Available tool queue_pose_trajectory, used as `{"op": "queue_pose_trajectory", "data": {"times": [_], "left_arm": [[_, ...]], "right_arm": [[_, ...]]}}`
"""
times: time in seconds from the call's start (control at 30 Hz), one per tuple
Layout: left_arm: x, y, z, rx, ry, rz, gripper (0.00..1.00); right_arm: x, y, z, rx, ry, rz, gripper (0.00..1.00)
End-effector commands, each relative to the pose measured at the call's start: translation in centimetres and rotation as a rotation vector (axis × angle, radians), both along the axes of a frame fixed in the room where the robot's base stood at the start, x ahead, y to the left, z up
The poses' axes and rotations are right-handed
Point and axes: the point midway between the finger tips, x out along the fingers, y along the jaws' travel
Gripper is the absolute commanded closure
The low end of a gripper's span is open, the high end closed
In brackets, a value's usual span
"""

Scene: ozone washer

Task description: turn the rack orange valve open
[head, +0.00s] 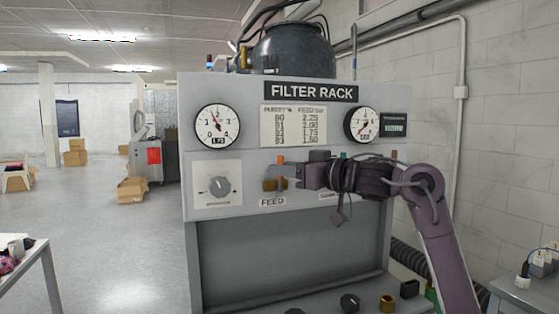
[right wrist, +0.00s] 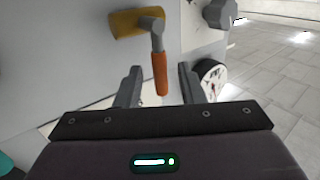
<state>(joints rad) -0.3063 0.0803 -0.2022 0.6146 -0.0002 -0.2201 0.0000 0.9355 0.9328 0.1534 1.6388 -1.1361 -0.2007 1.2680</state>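The orange valve handle (head: 281,158) stands upright above its brass body (head: 270,185), over the FEED label on the filter rack front. My right gripper (head: 284,171) reaches in from the right at the handle. In the right wrist view, the orange handle (right wrist: 160,76) hangs from a grey stem, with the brass body (right wrist: 135,23) behind. The open fingers of my right gripper (right wrist: 160,72) lie on either side of the handle, with a visible gap on each side. My left gripper is in neither view.
A grey knob (head: 219,186) and a gauge (head: 217,127) are left of the valve. Another gauge (head: 362,124) is at the right. A green-topped handle (head: 343,155) shows behind my right arm. Open floor (head: 110,240) lies left of the rack.

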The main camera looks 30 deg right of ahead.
Motion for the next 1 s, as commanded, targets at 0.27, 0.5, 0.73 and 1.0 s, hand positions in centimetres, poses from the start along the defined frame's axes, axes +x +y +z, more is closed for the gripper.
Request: {"op": "queue_pose_trajectory", "data": {"times": [0.27, 0.5, 0.73, 1.0], "left_arm": [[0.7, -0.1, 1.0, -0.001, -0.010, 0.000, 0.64], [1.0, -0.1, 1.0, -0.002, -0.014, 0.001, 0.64], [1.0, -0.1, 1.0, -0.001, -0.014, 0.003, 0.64], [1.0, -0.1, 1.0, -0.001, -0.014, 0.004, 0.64]], "right_arm": [[1.9, 0.7, 0.0, 0.000, -0.001, -0.001, 0.65], [1.9, 0.7, 0.0, -0.001, -0.001, -0.001, 0.69], [1.9, 0.7, 0.0, -0.001, -0.001, -0.001, 0.99], [1.9, 0.7, 0.0, 0.000, -0.001, -0.001, 1.00]]}}
